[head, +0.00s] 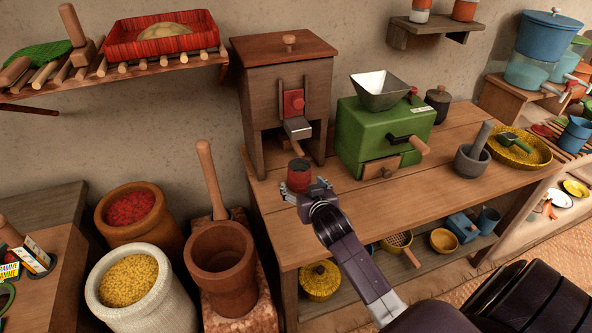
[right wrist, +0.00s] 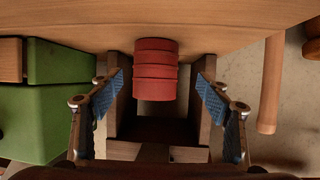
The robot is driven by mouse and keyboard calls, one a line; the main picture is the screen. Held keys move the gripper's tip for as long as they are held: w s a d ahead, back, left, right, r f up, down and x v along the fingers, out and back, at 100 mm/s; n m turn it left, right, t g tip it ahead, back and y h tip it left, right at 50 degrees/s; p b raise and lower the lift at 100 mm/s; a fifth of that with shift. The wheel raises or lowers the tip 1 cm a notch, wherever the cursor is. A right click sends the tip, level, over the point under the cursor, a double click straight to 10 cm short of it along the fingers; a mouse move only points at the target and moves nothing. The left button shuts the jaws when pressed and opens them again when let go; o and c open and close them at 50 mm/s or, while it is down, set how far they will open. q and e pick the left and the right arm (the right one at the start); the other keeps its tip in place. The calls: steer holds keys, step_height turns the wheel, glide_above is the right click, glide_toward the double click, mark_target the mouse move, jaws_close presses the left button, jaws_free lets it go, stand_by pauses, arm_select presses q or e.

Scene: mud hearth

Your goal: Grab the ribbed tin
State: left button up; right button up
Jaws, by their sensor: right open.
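The ribbed tin (head: 299,175) is a small red-brown ribbed cylinder. It stands upright near the front left of the wooden table, below the spout of the wooden box. In the right wrist view, which is upside down, the tin (right wrist: 156,70) shows as red bands between the two blue finger pads. My right gripper (head: 307,191) is open and just in front of the tin. In the right wrist view the gripper (right wrist: 160,96) has a clear gap on each side of the tin, and neither pad visibly touches it. My left gripper is not in view.
A wooden box with a spout (head: 286,90) stands behind the tin. A green mill with a metal hopper (head: 385,130) stands to its right. A wooden mortar with a tall pestle (head: 221,262) is left of the table (head: 425,205). The table's front middle is clear.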

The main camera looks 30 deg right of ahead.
mark_target(302, 180)
steer(key=shift+w+d+f, duration=0.1)
steer(key=shift+w+d, duration=0.1)
steer(key=shift+w, duration=0.2)
steer(key=shift+w+d, duration=0.2)
steer(key=shift+w, duration=0.2)
steer(key=x, duration=0.3)
steer(key=shift+w+d+f, duration=0.15)
steer(key=shift+w+d, duration=0.05)
steer(key=shift+d, duration=0.15)
steer(key=shift+w+f, duration=0.1)
steer(key=shift+w, duration=0.15)
steer(key=shift+w+d, duration=0.1)
steer(key=shift+w, duration=0.05)
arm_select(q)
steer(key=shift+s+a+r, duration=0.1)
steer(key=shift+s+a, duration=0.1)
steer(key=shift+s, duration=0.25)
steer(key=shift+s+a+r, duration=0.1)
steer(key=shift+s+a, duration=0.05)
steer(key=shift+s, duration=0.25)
arm_select(e)
steer(key=c, duration=1.2)
